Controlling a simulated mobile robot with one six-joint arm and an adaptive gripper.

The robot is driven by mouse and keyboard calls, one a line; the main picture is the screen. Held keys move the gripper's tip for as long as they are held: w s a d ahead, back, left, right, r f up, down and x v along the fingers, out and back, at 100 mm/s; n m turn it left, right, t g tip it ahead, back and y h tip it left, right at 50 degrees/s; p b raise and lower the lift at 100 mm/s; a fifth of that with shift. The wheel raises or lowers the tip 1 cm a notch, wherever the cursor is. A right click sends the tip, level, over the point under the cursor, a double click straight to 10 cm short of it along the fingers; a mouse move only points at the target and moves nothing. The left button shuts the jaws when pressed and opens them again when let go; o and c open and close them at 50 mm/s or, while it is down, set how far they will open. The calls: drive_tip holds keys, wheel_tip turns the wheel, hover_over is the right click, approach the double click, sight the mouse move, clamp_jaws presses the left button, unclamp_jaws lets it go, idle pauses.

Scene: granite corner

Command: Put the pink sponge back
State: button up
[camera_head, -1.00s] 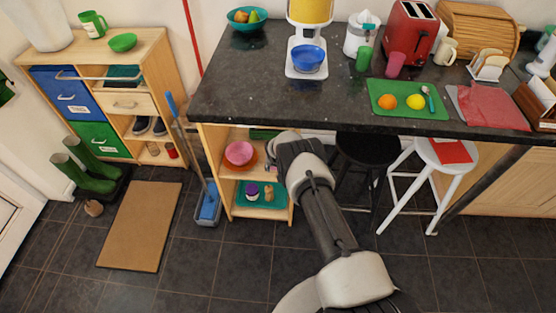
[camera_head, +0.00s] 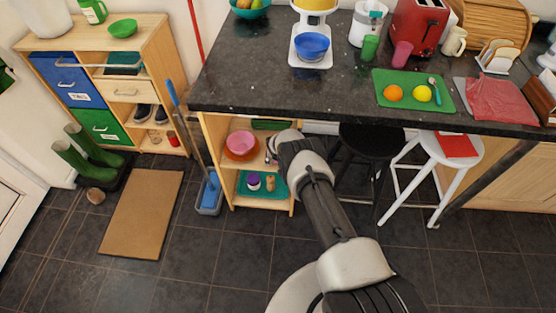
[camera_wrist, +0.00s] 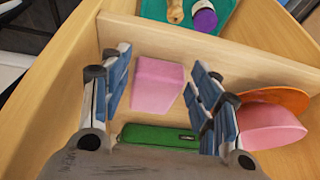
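In the wrist view a pink sponge (camera_wrist: 157,85) lies on a pale wooden shelf (camera_wrist: 75,95). My gripper (camera_wrist: 159,68) is open, with its blue-grey fingers spread on either side of the sponge. Gaps show between the fingers and the sponge, so it is not gripped. In the head view my gripper (camera_head: 272,148) reaches into the shelf unit under the counter. The sponge is not discernible there.
A pink bowl (camera_wrist: 265,125) on an orange plate (camera_wrist: 285,97) sits close beside one finger. A green object (camera_wrist: 157,138) lies near the palm. The teal tray (camera_wrist: 153,8) on another shelf holds a purple-lidded jar (camera_wrist: 204,17). A black stool (camera_head: 372,138) stands right of my arm.

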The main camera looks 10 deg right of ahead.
drive_tip(key=shift+o, duration=0.7)
drive_tip(key=shift+r, duration=0.15)
drive_tip(key=p+v, duration=0.8)
drive_tip(key=v, duration=0.4)
